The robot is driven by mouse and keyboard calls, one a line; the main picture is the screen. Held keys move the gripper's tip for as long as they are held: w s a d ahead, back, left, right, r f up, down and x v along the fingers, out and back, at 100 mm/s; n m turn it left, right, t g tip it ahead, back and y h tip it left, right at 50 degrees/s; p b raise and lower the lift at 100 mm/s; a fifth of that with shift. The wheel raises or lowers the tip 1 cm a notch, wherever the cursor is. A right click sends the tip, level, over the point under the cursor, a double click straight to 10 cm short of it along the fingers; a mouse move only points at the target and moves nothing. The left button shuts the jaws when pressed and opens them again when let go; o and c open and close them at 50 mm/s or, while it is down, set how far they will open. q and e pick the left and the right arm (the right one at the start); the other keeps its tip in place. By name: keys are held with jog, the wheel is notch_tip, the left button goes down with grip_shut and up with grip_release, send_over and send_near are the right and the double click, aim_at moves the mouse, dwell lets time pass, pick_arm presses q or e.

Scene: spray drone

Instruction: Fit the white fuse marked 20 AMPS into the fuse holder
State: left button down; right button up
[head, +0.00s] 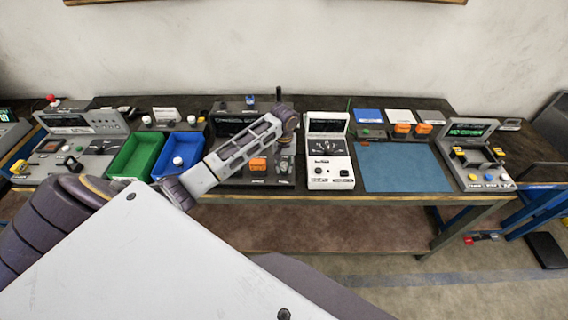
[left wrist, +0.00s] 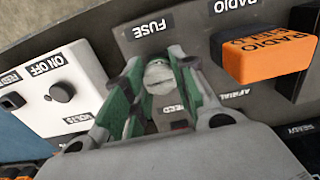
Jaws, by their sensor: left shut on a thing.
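My left gripper (head: 285,166) reaches down over the dark panel in the middle of the bench in the head view. In the left wrist view its green-padded fingers (left wrist: 158,88) are shut on a pale round-topped piece, which looks like the white fuse (left wrist: 158,72). Its marking cannot be read. The fuse is at the panel just beside the FUSE label (left wrist: 150,27). The fuse holder is hidden behind the fuse and fingers, so I cannot tell whether the fuse is seated. My right gripper is not in view.
An orange radio block (left wrist: 262,50) stands close to the gripper, on the panel. A white ON/OFF unit (left wrist: 62,88) is on the other side. A green bin (head: 135,155) and a blue bin (head: 160,176) stand left. A blue mat (head: 400,167) lies clear at right.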

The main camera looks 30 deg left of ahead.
aim_at(284, 164)
pick_arm(q)
jog(key=shift+f, duration=0.1)
jog(key=c, duration=1.1)
grip_release()
jog(key=shift+r, duration=6)
jog(key=shift+f, duration=0.1)
